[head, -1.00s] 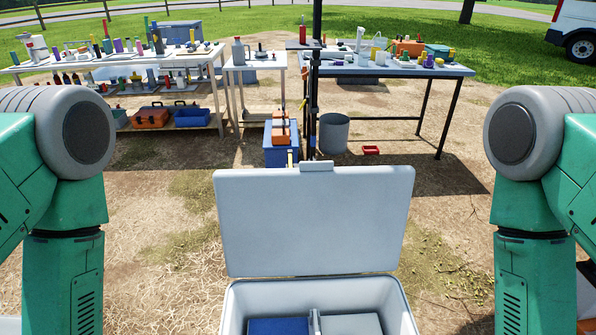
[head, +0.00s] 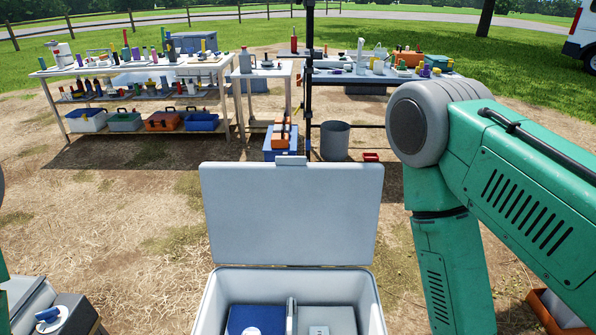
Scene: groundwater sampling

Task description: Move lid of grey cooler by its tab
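The grey cooler (head: 212,300) stands directly in front of me at the bottom of the head view. Its lid (head: 290,215) is open and stands upright at the far side, with its inner face toward me. The tab (head: 291,161) sticks up from the middle of the lid's top edge. Inside the cooler are a blue item with a round white top on the left and a grey item on the right, with a divider between them. My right arm comes in from the right beside the cooler; neither gripper shows.
Tables with bottles and tools (head: 140,68) stand at the back. Below them are a blue cooler (head: 281,150), a grey bucket (head: 334,140) and a small red tray (head: 371,157). An orange bin (head: 556,310) lies at lower right. Bare ground lies left of the cooler.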

